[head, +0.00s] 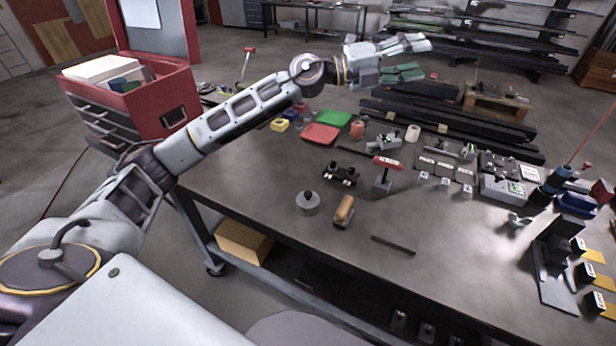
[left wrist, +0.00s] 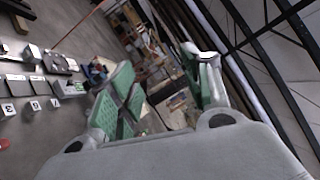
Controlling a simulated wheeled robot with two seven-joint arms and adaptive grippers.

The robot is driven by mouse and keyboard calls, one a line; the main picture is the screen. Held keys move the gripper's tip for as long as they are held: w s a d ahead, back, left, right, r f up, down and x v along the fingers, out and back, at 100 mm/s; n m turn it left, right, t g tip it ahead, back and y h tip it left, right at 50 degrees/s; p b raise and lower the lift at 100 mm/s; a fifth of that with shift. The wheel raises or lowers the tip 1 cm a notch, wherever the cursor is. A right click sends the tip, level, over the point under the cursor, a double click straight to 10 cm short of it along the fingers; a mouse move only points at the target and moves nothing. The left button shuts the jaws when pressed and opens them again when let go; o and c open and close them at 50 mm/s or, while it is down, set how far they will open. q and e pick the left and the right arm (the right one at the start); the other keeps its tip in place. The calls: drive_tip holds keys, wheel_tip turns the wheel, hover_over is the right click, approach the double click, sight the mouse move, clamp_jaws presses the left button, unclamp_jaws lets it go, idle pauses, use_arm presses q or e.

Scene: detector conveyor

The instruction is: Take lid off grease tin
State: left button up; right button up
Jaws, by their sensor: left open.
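A squat grey round piece with a dark knob on top (head: 308,202) stands upright near the front left of the dark workbench (head: 290,165). It may be the grease tin with its lid on, but I cannot read any label. My left gripper (head: 414,58) is open and empty, raised above the far side of the bench and well away from that piece. Its green-padded fingers show spread in the left wrist view (left wrist: 165,78), with nothing between them. The round piece is not seen in the left wrist view. My right gripper is in neither view.
A wooden-handled brush or block (head: 344,210) stands close right of the round piece. A red-topped stand (head: 385,172) is behind it. Red (head: 321,134) and green (head: 334,118) trays lie at the back left. A red tool cabinet (head: 135,105) is beyond the bench's left end.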

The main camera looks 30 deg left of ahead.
use_arm(q)
drive_tip(key=s+a+f+n+g+y, duration=0.1)
drive_tip(key=s+f+g+y, duration=0.15)
drive_tip(key=f, duration=0.35)
drive_tip(key=s+a+f+g+y, duration=0.1)
drive_tip(key=f+g+y, duration=0.15)
drive_tip(key=f, duration=0.35)
drive_tip(key=s+a+f+n+g+y, duration=0.1)
drive_tip(key=a+f+y, duration=0.15)
drive_tip(key=f, duration=0.35)
drive_tip(key=s+a+f+n+g+y, duration=0.2)
drive_tip(key=s+a+f+n+y, duration=0.1)
drive_tip(key=a+n, duration=0.3)
drive_tip(key=s+a+f+n+g+y, duration=0.2)
drive_tip(key=s+a+f+n+y, duration=0.2)
drive_tip(key=a+n+y, duration=0.2)
drive_tip(key=shift+s+a+f+n+g, duration=0.2)
drive_tip(key=shift+a+f+n+g, duration=0.1)
drive_tip(key=shift+a, duration=0.6)
drive_tip(key=shift+y, duration=0.25)
drive_tip(key=p, duration=0.1)
hover_over(308, 194)
drive_tip(key=shift+f, duration=4.3)
drive_tip(key=shift+f, duration=0.1)
